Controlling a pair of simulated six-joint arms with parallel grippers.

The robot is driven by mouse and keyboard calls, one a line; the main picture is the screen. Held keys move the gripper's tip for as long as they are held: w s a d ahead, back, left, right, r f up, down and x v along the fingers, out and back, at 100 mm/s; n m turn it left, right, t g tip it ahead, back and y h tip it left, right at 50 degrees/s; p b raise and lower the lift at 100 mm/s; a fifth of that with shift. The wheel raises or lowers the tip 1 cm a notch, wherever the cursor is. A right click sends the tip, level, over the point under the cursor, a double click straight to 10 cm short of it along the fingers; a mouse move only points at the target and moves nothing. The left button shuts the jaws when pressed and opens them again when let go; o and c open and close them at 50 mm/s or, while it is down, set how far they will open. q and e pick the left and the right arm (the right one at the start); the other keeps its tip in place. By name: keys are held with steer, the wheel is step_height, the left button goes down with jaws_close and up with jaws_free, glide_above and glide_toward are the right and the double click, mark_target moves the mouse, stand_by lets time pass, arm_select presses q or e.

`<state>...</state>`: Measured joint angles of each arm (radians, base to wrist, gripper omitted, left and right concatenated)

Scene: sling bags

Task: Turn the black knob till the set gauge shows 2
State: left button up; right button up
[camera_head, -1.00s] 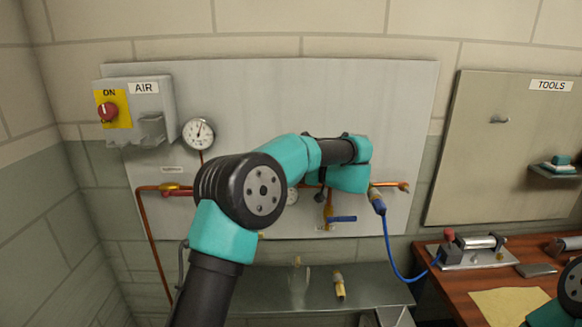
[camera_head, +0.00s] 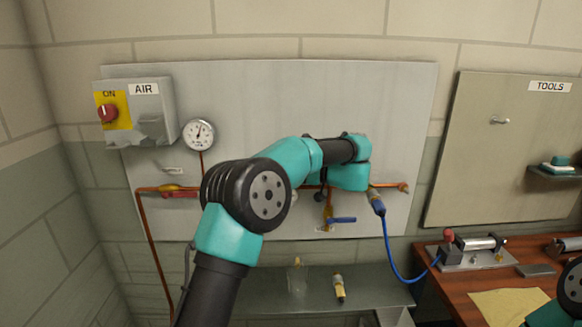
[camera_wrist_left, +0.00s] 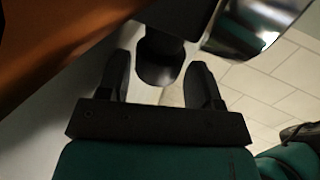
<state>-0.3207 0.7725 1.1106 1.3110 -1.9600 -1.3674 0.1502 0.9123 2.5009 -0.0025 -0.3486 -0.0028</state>
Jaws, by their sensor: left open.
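The black knob (camera_wrist_left: 158,68) shows in the left wrist view, hanging between the two fingers of my left gripper (camera_wrist_left: 158,60). The gripper is open, with a finger on either side and a visible gap to the knob. In the head view a small dark part that looks like the knob (camera_head: 320,197) shows just below my teal wrist, and the gripper itself is hidden there. A sliver of a gauge face (camera_head: 293,195), probably the set gauge, shows beside my elbow. Its needle is hidden. Only part of my right arm shows at the lower right.
Another gauge (camera_head: 198,134) hangs at the upper left beside the AIR box (camera_head: 140,108) with its red switch. A valve with a blue lever (camera_head: 342,220) and a blue hose (camera_head: 388,245) are close by. A grey shelf (camera_head: 260,305) lies below with a brass fitting.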

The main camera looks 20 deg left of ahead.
arm_select(q)
steer(key=shift+f+m+t, duration=0.1)
steer(key=shift+m+t, duration=0.2)
steer(key=shift+t, duration=0.2)
